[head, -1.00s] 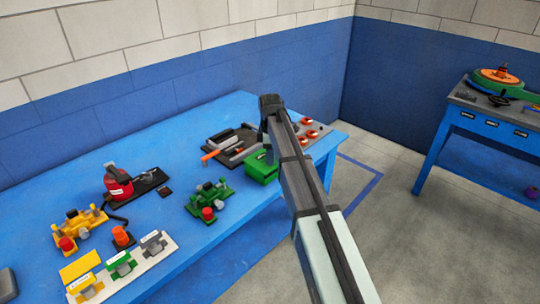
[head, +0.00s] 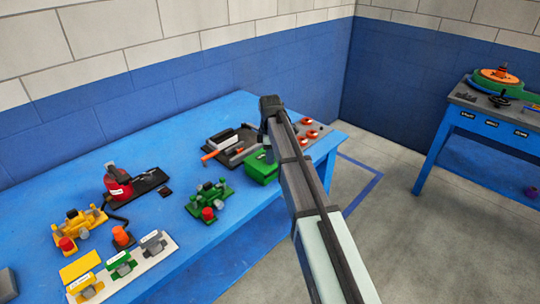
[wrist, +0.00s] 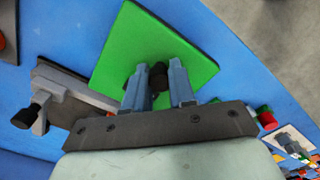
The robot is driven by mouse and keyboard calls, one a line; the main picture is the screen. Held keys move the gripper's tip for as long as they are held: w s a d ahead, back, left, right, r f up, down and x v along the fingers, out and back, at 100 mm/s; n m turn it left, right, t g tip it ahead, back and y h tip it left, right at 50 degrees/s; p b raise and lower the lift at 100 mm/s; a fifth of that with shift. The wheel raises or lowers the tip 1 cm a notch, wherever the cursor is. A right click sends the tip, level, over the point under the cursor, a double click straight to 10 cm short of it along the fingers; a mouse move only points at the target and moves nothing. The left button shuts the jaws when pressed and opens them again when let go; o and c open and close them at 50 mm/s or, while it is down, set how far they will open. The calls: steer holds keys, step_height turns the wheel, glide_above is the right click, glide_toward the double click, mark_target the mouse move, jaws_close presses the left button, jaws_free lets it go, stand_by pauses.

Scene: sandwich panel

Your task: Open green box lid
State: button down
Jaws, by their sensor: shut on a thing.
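The green box (head: 261,170) stands near the right end of the blue table in the head view, partly hidden behind my arm. In the wrist view its flat green lid (wrist: 125,50) fills the middle, with a small dark knob (wrist: 159,74) on it. My gripper (wrist: 158,90) is over the lid, with its two grey-blue fingers on either side of the knob and shut on it. The finger contact is partly hidden. The lid's edge against the box walls is not clear in the wrist view, and the head view does not show the fingers clearly.
A dark tray (head: 216,138) with grey parts and an orange handle lies left of the box. Orange rings (head: 311,134) lie to its right. A green valve assembly (head: 206,195) stands in front. The table's front edge is close to the box.

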steer(key=w+d, duration=0.9)
steer(key=shift+w+d, duration=0.25)
steer(key=shift+w, duration=0.05)
steer(key=c, duration=0.9)
jaws_free()
steer(key=shift+c, duration=0.2)
step_height(320, 180, up, 14)
steer(key=shift+f, duration=0.1)
